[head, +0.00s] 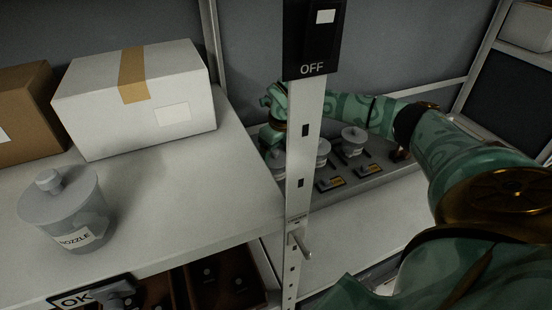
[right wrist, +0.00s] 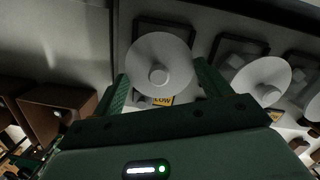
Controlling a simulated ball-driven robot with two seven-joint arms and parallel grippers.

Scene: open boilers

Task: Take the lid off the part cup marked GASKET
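In the head view a clear cup with a grey knobbed lid (head: 58,200), marked NOZZLE, stands on the near left shelf. Several grey lidded cups (head: 354,138) stand on the far shelf behind the post; no GASKET marking is readable. My right gripper (head: 275,148) is down at the leftmost of them, partly hidden. In the right wrist view my right gripper (right wrist: 160,70) is open, its fingers on either side of a round pale lid (right wrist: 158,52) with a central knob. I cannot tell whether they touch it. My left gripper is not in view.
A post (head: 297,200) with an OFF switch (head: 315,40) stands between the shelves, close to my right arm. A white taped box (head: 135,100) and a brown box (head: 25,120) are at the left. A second lid (right wrist: 262,82) is right of the gripper, above a dark stand.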

